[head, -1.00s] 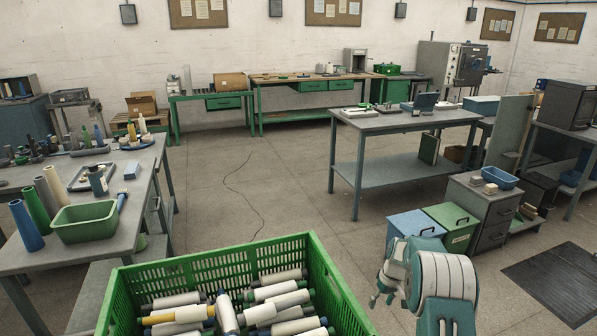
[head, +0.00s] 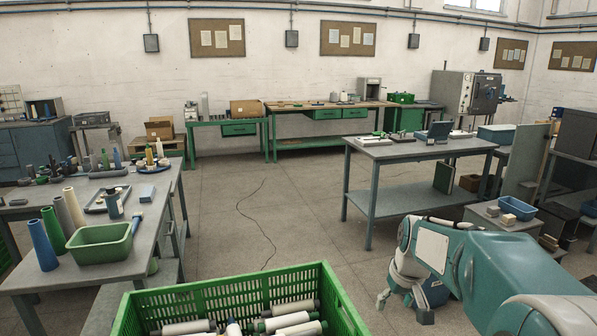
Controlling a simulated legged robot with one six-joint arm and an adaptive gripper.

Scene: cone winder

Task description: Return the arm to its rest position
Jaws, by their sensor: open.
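My arm (head: 500,262) reaches in from the lower right corner of the head view, teal and grey. Its end bends down, and my gripper (head: 404,306) hangs below it with its fingers apart. Nothing shows between the fingers. The gripper is to the right of the green crate and apart from it in the picture. The arm hides part of the floor and the lower part of the cabinet behind it.
A green crate (head: 215,296) with several yarn cones and tubes stands in front. A grey table (head: 155,218) at left holds cones and a green bin (head: 100,243). Another table (head: 415,150) stands behind my arm. Floor between the tables is clear except for a thin cable (head: 262,225).

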